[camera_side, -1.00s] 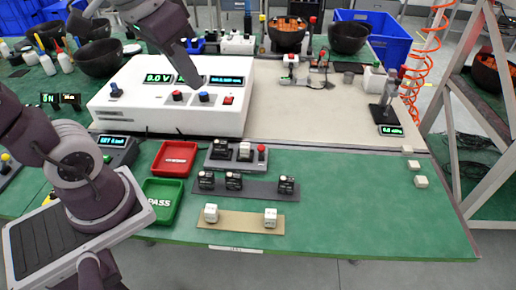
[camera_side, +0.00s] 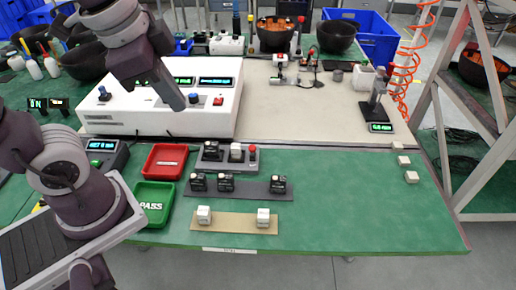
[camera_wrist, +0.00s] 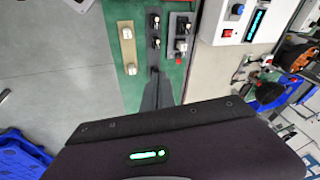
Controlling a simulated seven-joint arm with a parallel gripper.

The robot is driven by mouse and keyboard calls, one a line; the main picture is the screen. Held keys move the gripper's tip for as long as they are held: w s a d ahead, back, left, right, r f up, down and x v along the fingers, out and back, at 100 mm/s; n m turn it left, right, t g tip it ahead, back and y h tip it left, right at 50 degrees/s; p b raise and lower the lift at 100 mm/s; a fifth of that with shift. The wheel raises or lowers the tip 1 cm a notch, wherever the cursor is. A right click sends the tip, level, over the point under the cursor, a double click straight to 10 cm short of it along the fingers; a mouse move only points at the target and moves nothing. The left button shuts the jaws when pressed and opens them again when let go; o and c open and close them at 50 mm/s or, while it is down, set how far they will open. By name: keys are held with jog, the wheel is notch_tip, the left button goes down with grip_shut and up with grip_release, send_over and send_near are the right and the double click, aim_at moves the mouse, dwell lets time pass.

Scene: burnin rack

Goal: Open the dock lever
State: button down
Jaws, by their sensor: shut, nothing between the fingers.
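The grey dock (camera_side: 223,166) lies flat on the green mat right of the red tray. I cannot tell for sure which part is the lever. The dock also shows in the wrist view (camera_wrist: 181,45), near the top centre, with the red part (camera_wrist: 180,62) at its lower end. My gripper (camera_side: 180,107) is shut and empty. It points down in front of the white instrument, above and left of the dock, apart from it.
The white instrument box (camera_side: 160,118) stands behind the dock. The red tray (camera_side: 164,162) and green PASS tray (camera_side: 153,203) lie left. A dark strip (camera_side: 250,190) with black cubes and a tan strip (camera_side: 233,223) with white cubes lie in front. The mat's right side is mostly clear.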

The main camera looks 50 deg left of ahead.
aim_at(253, 152)
jog(key=w+d+f+m+g+y, duration=0.1)
jog(key=w+d+f+m, duration=0.3)
jog(key=w+f+m, duration=0.4)
jog(key=w+d+f+m+g+y, duration=0.2)
jog(key=w+f+m, duration=0.6)
jog(key=m, duration=0.9)
jog(key=w+d+y, duration=0.1)
jog(key=w+d, duration=0.1)
jog(key=w, duration=0.1)
jog(key=shift+f+m+g, duration=0.3)
jog(key=shift+f+m, duration=0.05)
jog(key=shift+m, duration=0.05)
jog(key=x, duration=1)
jog(key=shift+a, duration=0.1)
jog(key=a, duration=0.2)
jog(key=shift+a+r, duration=0.25)
jog(key=shift+a, duration=0.1)
jog(key=shift+a+r, duration=0.1)
jog(key=shift+a, duration=0.5)
